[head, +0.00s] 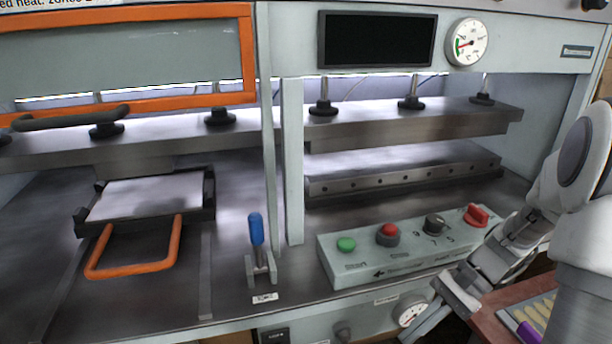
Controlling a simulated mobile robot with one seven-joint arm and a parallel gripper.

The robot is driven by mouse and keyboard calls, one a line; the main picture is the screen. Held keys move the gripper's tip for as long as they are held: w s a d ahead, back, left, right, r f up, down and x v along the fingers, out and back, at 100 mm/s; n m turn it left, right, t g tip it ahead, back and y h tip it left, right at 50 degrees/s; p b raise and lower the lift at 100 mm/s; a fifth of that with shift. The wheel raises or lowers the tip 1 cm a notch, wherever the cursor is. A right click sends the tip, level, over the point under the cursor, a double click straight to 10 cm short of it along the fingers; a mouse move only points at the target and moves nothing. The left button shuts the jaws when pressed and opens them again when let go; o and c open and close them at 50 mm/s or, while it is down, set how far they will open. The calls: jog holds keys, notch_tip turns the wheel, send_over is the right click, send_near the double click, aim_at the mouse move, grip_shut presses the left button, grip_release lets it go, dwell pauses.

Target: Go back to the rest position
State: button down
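My arm comes in from the right edge, in front of the press (290,150). It slants down and left past the right end of the control box (400,262). My gripper (440,303) seems to be at the low end of the arm, below the box's front edge and near a lower gauge. Its fingers are too small and unclear to show whether it is open or shut. I see nothing held. The box has a green button (346,244), a red button (388,233), a black knob (434,222) and a red switch (477,215).
A blue-handled lever (256,232) stands left of the box. A tray with an orange handle (135,268) sits further left, under a raised orange-framed guard (250,50). At lower right, a wooden surface (488,322) carries a tray of pale pieces (535,312), close to my arm.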

jog(key=s+a+r+n+t+h, duration=0.1)
jog(key=a+r+n+t+h, duration=0.1)
jog(key=a+r+n+h, duration=0.3)
jog(key=s+r+n+t+h, duration=0.1)
jog(key=r+n+t+h, duration=0.15)
jog(key=r, duration=0.55)
jog(key=s+r+n+t+h, duration=0.1)
jog(key=s+r+n+t, duration=0.25)
jog(key=s, duration=0.35)
notch_tip(320, 180, up, 14)
jog(key=p, duration=1.5)
jog(key=shift+s+r+n, duration=0.15)
jog(key=shift+r+n, duration=0.1)
jog(key=shift+n, duration=0.05)
